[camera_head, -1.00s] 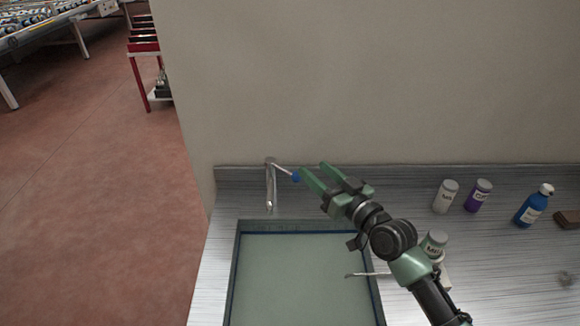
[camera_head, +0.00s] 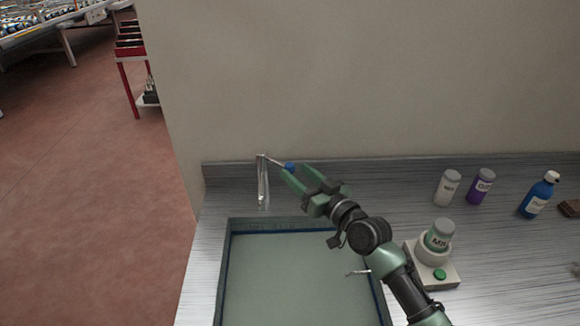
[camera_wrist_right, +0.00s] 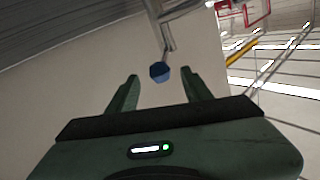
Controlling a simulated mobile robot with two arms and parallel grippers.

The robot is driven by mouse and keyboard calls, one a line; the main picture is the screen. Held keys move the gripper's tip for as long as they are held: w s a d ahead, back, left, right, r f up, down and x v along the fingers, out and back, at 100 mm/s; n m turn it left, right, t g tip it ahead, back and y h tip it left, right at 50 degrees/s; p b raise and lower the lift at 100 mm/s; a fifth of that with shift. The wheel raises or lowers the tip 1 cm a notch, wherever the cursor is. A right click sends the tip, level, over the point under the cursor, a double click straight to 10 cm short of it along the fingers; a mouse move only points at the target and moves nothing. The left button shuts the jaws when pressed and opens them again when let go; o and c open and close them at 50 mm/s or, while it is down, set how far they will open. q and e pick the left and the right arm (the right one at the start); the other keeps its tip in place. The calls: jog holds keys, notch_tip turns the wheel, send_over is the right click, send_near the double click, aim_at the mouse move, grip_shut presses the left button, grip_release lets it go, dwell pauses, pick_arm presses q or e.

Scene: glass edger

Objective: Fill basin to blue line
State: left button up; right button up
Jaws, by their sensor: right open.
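The basin (camera_head: 224,262) is sunk in the metal counter. A flat grey-green surface fills its inside, and a dark blue line (camera_head: 290,231) runs along its inner walls, just above that surface. The tap (camera_head: 263,185) stands behind the basin; I cannot tell whether water runs from it. Its thin lever ends in a blue knob (camera_head: 290,167). My right gripper (camera_head: 297,171) is open at the knob. In the right wrist view, the knob (camera_wrist_right: 160,73) appears between the fingertips, with gaps on both sides. My left gripper is out of view.
A jar in a pale stand with a green button (camera_head: 440,275) is right of my right arm. A white bottle (camera_head: 447,188), a purple bottle (camera_head: 481,187) and a blue bottle (camera_head: 538,196) stand near the wall. A thin metal piece (camera_head: 358,273) shows at the basin's right side.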

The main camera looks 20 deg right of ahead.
aim_at(294, 171)
jog(key=shift+x, duration=1.95)
grip_shut()
